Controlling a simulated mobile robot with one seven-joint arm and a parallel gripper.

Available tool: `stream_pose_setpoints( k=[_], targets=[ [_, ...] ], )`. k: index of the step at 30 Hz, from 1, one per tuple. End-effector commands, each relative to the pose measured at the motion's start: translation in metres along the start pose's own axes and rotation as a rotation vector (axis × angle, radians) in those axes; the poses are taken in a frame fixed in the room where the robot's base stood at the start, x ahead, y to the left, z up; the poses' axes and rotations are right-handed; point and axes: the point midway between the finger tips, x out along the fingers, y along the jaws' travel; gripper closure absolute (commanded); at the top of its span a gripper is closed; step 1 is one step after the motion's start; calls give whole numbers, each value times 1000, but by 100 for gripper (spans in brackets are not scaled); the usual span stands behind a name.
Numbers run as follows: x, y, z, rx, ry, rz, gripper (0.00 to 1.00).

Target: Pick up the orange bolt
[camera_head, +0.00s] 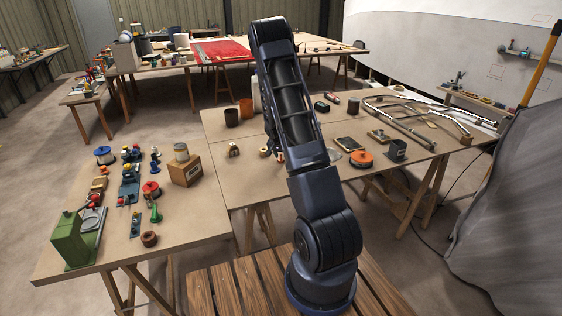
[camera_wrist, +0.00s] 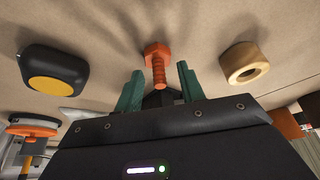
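The orange bolt (camera_wrist: 157,62) has a hexagonal head and a threaded shank. In the wrist view it shows at the top middle, its head away from me and its shank pointing back toward my gripper. My gripper (camera_wrist: 160,82) is open, with one green finger on each side of the shank. Gaps show between the bolt and both fingers. The bolt's head lies beyond the fingertips. In the head view only a small orange part of the bolt (camera_head: 280,157) shows beside my arm, which hides most of my gripper.
A wooden ring (camera_wrist: 243,63) lies right of the bolt in the wrist view. A black case with a yellow disc (camera_wrist: 52,68) and an orange spool (camera_wrist: 33,128) are on the left. In the head view, metal tubes (camera_head: 410,125) lie on the table's right side.

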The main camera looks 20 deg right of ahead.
Motion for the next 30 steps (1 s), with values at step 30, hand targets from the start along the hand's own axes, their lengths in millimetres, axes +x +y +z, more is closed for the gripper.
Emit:
stream_pose_setpoints(
  k=[30],
  targets=[
    [-74, -1, -31, 2, 4, -3, 100]
  ],
)
